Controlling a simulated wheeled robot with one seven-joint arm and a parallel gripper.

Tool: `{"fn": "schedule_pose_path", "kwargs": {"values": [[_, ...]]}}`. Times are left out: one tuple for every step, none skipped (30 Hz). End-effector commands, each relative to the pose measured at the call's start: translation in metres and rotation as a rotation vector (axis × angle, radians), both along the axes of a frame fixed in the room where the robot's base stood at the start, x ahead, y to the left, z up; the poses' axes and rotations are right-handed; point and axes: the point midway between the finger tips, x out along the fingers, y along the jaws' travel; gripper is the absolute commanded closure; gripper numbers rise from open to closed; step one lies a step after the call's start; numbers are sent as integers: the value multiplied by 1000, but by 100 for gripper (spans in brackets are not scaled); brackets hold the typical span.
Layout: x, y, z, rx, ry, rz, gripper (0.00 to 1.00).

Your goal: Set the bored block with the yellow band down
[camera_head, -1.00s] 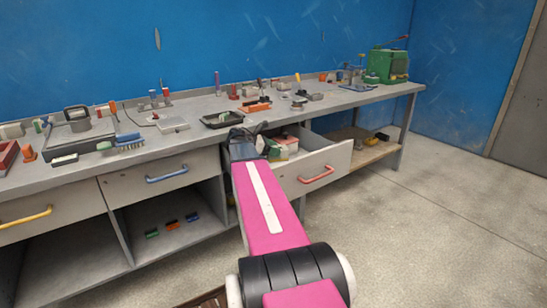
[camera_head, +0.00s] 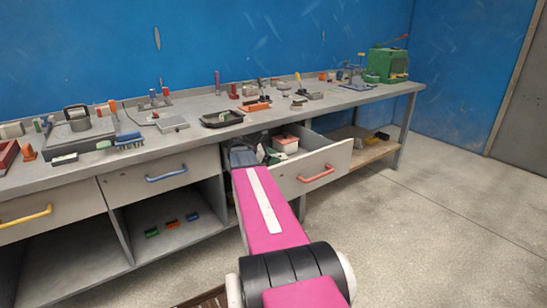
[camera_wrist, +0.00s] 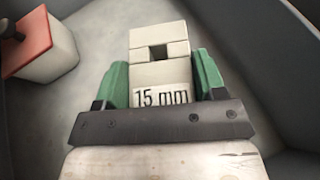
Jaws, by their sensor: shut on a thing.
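A pale cream block (camera_wrist: 158,72) with a dark square hole and a "15 mm" label sits between the green fingers of my gripper (camera_wrist: 160,82) in the wrist view. The gripper is shut on it. No yellow band shows on its visible faces. In the head view my gripper is down inside the open drawer (camera_head: 325,172) with the red handle, and its fingers and the block are mostly hidden. The grey drawer floor (camera_wrist: 95,105) lies below the block; whether they touch I cannot tell.
A white box with a red top (camera_head: 285,143) stands in the drawer; it also shows left of the block in the wrist view (camera_wrist: 42,48). Dark drawer walls rise on both sides. The bench top (camera_head: 190,145) above holds a black tray (camera_head: 222,119) and several tools.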

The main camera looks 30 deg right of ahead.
Motion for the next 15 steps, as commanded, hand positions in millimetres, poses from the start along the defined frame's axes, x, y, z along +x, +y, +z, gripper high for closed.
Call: {"fn": "schedule_pose_path", "kwargs": {"values": [[0,0,-1,-1,0,0,68],[0,0,-2,-1,0,0,68],[0,0,-2,-1,0,0,68],[0,0,-2,-1,0,0,68],[0,0,-2,0,0,0,33],[0,0,-2,0,0,0,20],[0,0,-2,0,0,0,11],[0,0,-2,0,0,0,11],[0,0,-2,0,0,0,11],[0,0,-2,0,0,0,11],[0,0,-2,0,0,0,11],[0,0,-2,0,0,0,11],[0,0,-2,0,0,0,11],[0,0,-1,0,0,0,11],[0,0,-1,0,-1,0,11]]}}
